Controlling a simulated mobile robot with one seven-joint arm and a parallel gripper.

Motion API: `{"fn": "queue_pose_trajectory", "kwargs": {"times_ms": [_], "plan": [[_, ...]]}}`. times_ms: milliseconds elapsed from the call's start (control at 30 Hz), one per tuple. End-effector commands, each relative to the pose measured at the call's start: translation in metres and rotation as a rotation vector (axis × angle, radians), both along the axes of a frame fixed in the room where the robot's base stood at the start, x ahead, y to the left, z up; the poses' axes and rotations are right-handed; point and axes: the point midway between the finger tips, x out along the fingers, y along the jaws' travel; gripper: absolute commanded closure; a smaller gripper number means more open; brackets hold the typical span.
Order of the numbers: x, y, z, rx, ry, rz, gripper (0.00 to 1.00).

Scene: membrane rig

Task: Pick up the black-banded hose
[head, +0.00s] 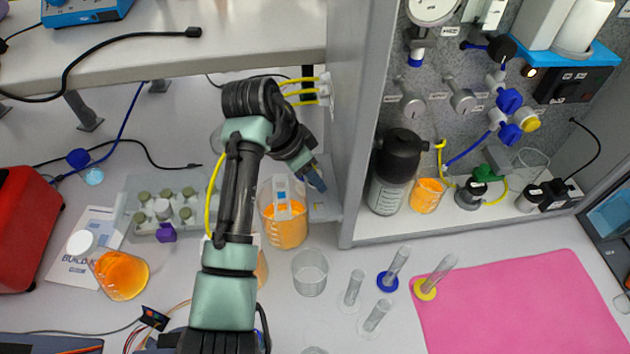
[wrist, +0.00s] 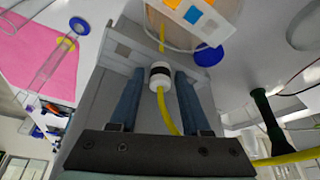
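In the wrist view, a white hose fitting with a black band (wrist: 160,72) lies between my fingers, with a yellow hose (wrist: 170,122) running from it. My gripper (wrist: 159,78) is open, one blue finger on each side of the fitting, and gaps show between the fitting and both fingers. In the head view, my gripper (head: 317,180) is low beside the grey cabinet wall, right of a beaker of orange liquid (head: 287,233). The black-banded fitting cannot be made out there.
Several yellow hose ends (head: 302,91) meet a white block (head: 325,90) on the cabinet wall (head: 358,130) above my gripper. An empty beaker (head: 310,273) and several glass cylinders stand in front. The pink mat (head: 530,310) at right is mostly bare.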

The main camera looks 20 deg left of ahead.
Motion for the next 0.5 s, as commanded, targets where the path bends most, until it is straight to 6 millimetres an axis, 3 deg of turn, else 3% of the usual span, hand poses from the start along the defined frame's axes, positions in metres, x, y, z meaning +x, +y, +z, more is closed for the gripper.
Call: {"fn": "queue_pose_trajectory", "kwargs": {"times_ms": [33, 233, 500], "plan": [[0.0001, 0.0000, 0.0004, 0.000, 0.000, 0.000, 0.64], [0.0001, 0.0001, 0.0005, 0.000, 0.000, 0.000, 1.00], [0.0001, 0.0001, 0.0008, 0.000, -0.001, 0.000, 1.00]]}}
